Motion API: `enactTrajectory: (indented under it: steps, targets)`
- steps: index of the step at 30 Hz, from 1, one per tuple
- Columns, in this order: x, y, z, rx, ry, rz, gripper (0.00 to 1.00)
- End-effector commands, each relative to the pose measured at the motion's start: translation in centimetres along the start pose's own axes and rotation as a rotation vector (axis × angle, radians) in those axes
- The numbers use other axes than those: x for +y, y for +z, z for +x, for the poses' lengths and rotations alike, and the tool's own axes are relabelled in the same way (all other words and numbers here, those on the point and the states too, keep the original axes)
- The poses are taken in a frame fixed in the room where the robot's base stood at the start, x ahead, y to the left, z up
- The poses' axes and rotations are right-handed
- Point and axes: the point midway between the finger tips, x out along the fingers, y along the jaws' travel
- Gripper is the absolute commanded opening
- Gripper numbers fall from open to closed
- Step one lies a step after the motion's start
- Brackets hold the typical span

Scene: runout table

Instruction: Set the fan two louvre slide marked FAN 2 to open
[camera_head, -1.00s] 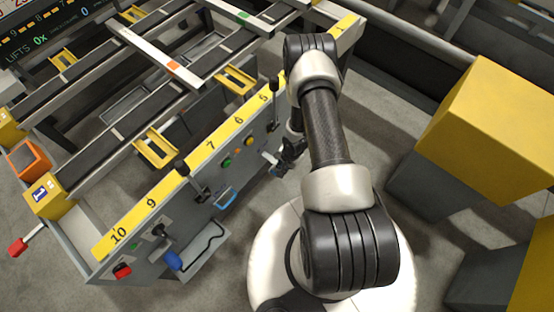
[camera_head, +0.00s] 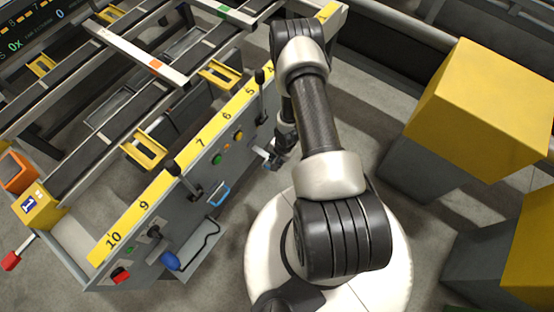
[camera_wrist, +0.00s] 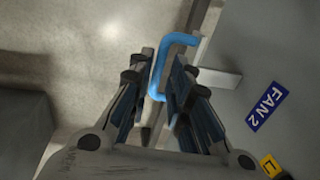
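In the wrist view, a blue bent handle (camera_wrist: 182,39) stands out from a grey panel beside a blue label reading FAN 2 (camera_wrist: 266,107). My gripper (camera_wrist: 155,75) has its two dark fingers apart, one on each side of the handle's lower leg. The right finger is close to the leg; contact cannot be made out. In the head view, my gripper (camera_head: 284,148) is low beside the table's front panel, partly hidden by my arm. The handle between the fingers cannot be made out clearly there.
The front panel carries another blue handle (camera_head: 219,193), a black lever (camera_head: 187,182), green and orange buttons, a blue knob (camera_head: 171,261) and a red knob (camera_head: 121,276). Yellow boxes (camera_head: 490,105) stand to the right. Grey floor lies between.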

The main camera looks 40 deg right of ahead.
Motion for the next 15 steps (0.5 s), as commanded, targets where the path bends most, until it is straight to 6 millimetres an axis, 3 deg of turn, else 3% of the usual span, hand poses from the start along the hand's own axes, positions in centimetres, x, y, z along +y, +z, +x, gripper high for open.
enactTrajectory:
  steps: [9, 15]
  targets:
    - [-0.1, -0.1, -6.6, 0.003, -0.002, 0.001, 0.18]
    - [0.0, -0.1, -9.8, 0.001, -0.001, 0.000, 0.18]
